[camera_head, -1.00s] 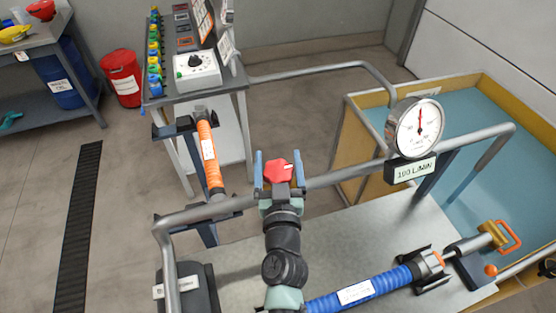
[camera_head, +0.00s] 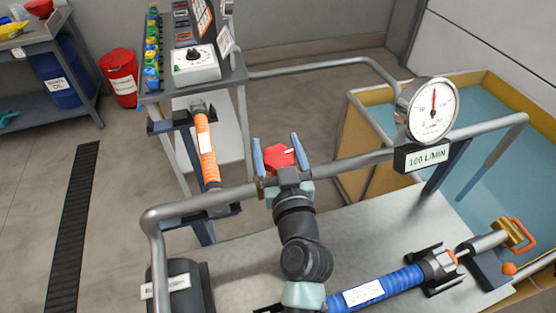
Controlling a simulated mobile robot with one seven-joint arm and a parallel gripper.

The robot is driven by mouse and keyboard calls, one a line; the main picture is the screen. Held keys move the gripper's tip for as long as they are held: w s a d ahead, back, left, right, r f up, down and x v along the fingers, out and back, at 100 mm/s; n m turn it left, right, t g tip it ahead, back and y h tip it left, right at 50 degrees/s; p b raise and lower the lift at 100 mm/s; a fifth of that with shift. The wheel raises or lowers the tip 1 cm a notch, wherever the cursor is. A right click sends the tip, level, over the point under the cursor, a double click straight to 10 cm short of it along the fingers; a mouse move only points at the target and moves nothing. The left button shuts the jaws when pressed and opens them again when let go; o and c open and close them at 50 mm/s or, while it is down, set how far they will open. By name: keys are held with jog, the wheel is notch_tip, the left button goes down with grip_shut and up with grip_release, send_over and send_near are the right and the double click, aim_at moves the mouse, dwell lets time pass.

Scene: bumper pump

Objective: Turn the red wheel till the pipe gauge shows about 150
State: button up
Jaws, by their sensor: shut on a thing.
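The red wheel (camera_head: 282,156) sits on the grey pipe (camera_head: 345,164) in the middle of the view, with a small white mark on its right side. My gripper (camera_head: 280,150) reaches up from below, its two blue fingers on either side of the wheel, shut on it. The fingers lean slightly left. The round white pipe gauge (camera_head: 432,108) stands on the pipe to the right. Its red needle points nearly straight up; the scale numbers are too small to read surely. A label (camera_head: 427,157) below it reads 100 L/MIN.
A blue hose (camera_head: 370,289) lies on the grey bench (camera_head: 260,265) at lower right. An orange hose (camera_head: 206,148) hangs left of the wheel. A control box (camera_head: 195,62) stands on a table behind. A tank of blue-green water (camera_head: 500,110) is at right.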

jog(key=shift+s+a+f+n+g+y+b, duration=0.1)
jog(key=shift+n+g+y+b, duration=0.25)
jog(key=shift+n+y+b, duration=0.9)
jog(key=shift+w+a+f+g+y+b, duration=0.1)
jog(key=shift+g+y+b, duration=0.35)
jog(key=shift+b, duration=1.55)
jog(key=shift+s+a+f+n+g+y+b, duration=0.15)
jog(key=shift+n+y+b, duration=0.5)
jog(key=shift+y+b, duration=0.75)
jog(key=n+g+y+b, duration=0.2)
jog(key=b, duration=0.2)
jog(key=shift+a+r, duration=0.1)
jog(key=shift+r, duration=0.05)
jog(key=shift+s+a+r+n+g+y+b, duration=0.1)
jog(key=shift+s+n+g+y+b, duration=0.05)
jog(key=shift+n+g+y+b, duration=0.55)
jog(key=shift+r, duration=0.1)
jog(key=shift+a, duration=0.1)
jog(key=o, duration=1.2)
jog(key=b+v, duration=0.1)
jog(key=v, duration=1.2)
